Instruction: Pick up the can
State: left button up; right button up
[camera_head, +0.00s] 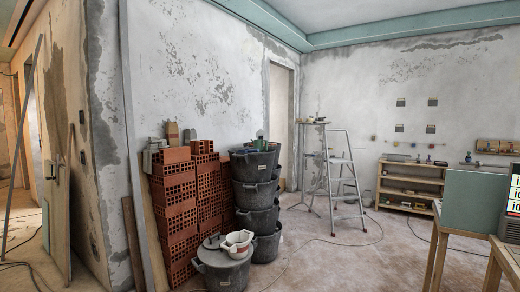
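I cannot make out a can for certain in the head view. Small objects stand on top of a low wooden shelf (410,186) at the right wall, too small to identify; one is a small upright bottle-like item (429,158). A white and red container (237,243) sits on a lidded dark bucket (224,273) at the lower middle. Neither my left gripper nor my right gripper is in view.
Stacked dark buckets (256,190) stand beside a brick pile (173,215). A stepladder (343,180) stands further back. Cables (330,241) cross the open floor (345,262). Wooden-legged tables, one with a greenish panel (470,202), stand at the right.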

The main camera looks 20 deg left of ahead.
aim_at(258, 144)
jog(key=i+u, duration=0.25)
jog(key=i, duration=4.05)
